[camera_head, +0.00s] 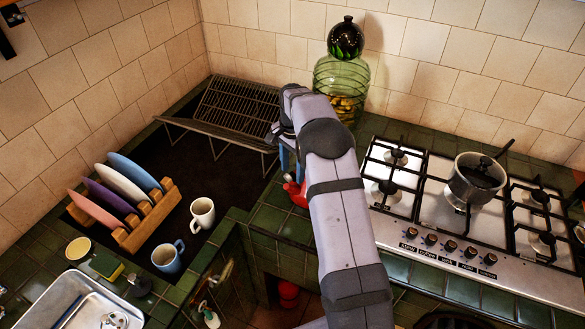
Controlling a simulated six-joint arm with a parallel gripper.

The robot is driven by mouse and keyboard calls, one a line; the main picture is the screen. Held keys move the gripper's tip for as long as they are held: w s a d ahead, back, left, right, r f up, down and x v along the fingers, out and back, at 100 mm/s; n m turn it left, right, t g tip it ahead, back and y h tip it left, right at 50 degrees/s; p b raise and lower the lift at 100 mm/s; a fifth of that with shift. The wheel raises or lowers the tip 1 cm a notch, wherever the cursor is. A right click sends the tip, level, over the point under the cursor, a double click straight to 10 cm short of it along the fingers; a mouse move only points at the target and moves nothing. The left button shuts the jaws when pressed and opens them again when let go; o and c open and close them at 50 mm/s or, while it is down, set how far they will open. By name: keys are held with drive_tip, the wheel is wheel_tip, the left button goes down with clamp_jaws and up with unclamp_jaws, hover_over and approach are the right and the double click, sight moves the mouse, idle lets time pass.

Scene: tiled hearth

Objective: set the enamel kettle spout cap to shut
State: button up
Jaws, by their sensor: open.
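A glossy red thing (297,192), which looks like part of the enamel kettle, shows just left of my arm on the green tiled counter. Most of it is hidden behind my arm, and I cannot make out its spout cap or how that cap is set. My gripper (287,160) points down just above the red part, partly covered by my own arm. It is open, and I see nothing held in it. I cannot tell whether it touches the kettle.
A green glass jar (341,88) stands behind my arm. A wire rack (235,105) is at the back left. A gas hob (470,215) with a pot (477,178) is at right. Two mugs (202,214) and a plate rack (150,215) stand left.

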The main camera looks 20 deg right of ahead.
drive_tip(key=shift+f, duration=0.55)
drive_tip(key=c, duration=1.1)
drive_tip(key=shift+o, duration=0.2)
